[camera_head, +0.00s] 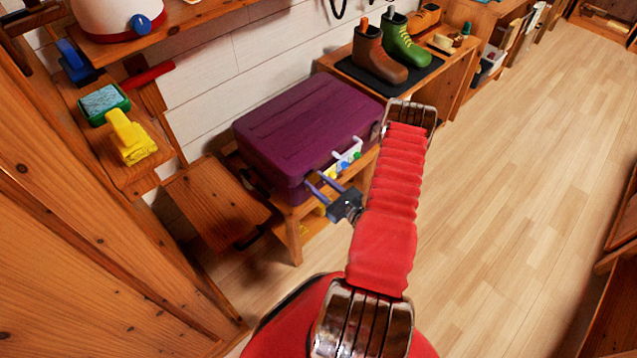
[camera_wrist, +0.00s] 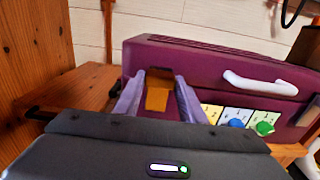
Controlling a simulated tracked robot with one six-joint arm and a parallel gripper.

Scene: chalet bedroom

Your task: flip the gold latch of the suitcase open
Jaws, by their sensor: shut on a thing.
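The purple suitcase (camera_head: 300,125) lies closed on a low wooden bench, its front towards my arm. In the wrist view the suitcase (camera_wrist: 205,62) fills the upper middle. The gold latch (camera_wrist: 157,97) is on its front, left of the white handle (camera_wrist: 260,84). My gripper (camera_head: 319,183) is at the left part of the suitcase front. In the wrist view its two purple fingers (camera_wrist: 157,84) stand on either side of the latch, shut on it.
Blue (camera_wrist: 233,123) and green (camera_wrist: 265,128) knobs on pale panels sit right of the fingers. Brown and green boots (camera_head: 380,55) stand on a black mat behind. The floor (camera_head: 510,190) to the right is clear.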

